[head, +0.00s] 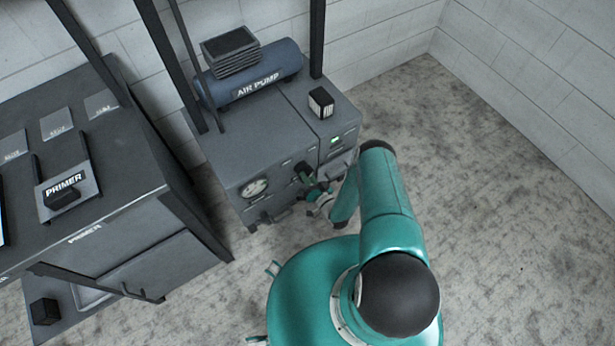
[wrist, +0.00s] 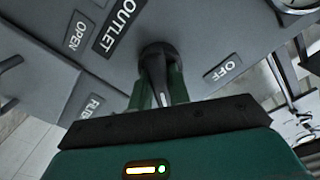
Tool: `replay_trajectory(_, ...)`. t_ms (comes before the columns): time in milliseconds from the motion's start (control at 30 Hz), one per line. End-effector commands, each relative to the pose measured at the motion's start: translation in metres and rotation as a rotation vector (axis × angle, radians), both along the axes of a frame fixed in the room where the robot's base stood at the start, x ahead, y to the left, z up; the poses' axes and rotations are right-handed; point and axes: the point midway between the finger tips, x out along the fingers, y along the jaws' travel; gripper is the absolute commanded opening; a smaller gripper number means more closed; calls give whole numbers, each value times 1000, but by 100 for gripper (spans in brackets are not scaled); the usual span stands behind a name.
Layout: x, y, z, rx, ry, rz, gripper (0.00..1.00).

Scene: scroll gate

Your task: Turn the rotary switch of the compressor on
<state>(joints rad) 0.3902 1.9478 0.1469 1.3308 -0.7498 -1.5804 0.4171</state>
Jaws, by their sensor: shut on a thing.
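The compressor (head: 250,150) is a grey cabinet with a blue tank marked AIR PUMP (head: 255,80) on top. Its front panel carries a round gauge (head: 254,188) and a small green light (head: 335,140). The rotary switch (wrist: 155,62) is a black knob with a pale line on its lever, seen in the wrist view. My gripper (wrist: 160,92) is shut on this knob, one green finger on each side. An OFF label (wrist: 222,70) is to the right of the knob. An OUTLET label (wrist: 120,27) and an OPEN label (wrist: 78,33) are to its left. In the head view my gripper (head: 308,178) is at the panel and mostly hides the knob.
A dark bench (head: 130,180) with a PRIMER holder (head: 66,187) stands at the left. Dark upright posts (head: 180,65) rise between bench and compressor. Bare floor (head: 500,210) is free at the right.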

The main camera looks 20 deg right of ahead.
Motion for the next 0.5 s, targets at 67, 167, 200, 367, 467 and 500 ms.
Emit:
replay_trajectory(67, -1, 0, -1, 9, 6, 1, 0)
replay_trajectory(167, -1, 0, -1, 14, 8, 1, 0)
replay_trajectory(200, -2, 0, -1, 15, 8, 1, 0)
replay_trajectory(367, -2, 0, -1, 15, 8, 1, 0)
replay_trajectory(467, -2, 0, -1, 15, 8, 1, 0)
replay_trajectory(500, -2, 0, -1, 15, 8, 1, 24)
